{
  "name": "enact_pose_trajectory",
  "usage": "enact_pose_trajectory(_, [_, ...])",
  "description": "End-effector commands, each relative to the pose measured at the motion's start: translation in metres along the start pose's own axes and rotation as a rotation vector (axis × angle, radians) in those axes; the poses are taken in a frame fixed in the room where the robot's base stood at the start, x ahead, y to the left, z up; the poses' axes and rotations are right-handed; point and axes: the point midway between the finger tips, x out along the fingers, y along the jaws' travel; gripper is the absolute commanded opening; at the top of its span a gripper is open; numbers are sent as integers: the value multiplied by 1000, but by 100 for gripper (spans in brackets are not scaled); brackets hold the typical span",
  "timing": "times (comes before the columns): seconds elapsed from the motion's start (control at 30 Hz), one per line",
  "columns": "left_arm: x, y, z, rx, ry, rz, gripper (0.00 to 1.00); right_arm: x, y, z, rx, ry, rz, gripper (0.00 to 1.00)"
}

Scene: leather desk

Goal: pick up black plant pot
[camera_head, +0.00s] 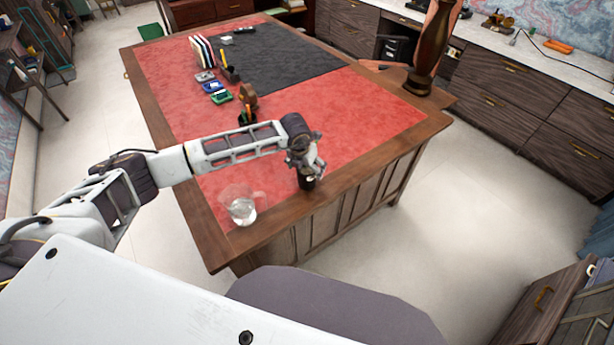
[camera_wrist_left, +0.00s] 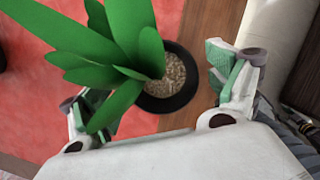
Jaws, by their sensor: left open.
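The black plant pot (camera_head: 307,183) stands on the desk near its front edge, mostly hidden below my left gripper (camera_head: 308,166) in the head view. In the left wrist view the pot (camera_wrist_left: 181,97) shows its dark round rim, pale soil and large green leaves (camera_wrist_left: 110,45). My left gripper (camera_wrist_left: 160,105) is open, with one finger on each side of the pot and plant. A leaf overlaps the left finger in that view. I cannot tell whether either finger touches the pot. My right gripper is not in view.
A clear glass jug (camera_head: 241,208) stands left of the pot on the red desk top (camera_head: 370,110). Several small desk items, including a green one (camera_head: 221,97), sit farther back. A tall brown vase-like object (camera_head: 432,50) stands at the right.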

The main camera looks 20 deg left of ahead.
Motion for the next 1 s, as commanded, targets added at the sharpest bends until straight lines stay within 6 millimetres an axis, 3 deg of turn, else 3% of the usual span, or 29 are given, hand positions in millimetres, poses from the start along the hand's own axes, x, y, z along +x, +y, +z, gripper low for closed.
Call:
enact_pose_trajectory(0.2, [10, 0, 0, 0, 0, 1, 89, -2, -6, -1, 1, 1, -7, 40])
enact_pose_trajectory(0.67, [11, 0, 0, 0, -1, 1, 88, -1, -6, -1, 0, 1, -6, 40])
enact_pose_trajectory(1.0, [10, 0, 0, 0, -1, 1, 44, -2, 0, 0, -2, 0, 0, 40])
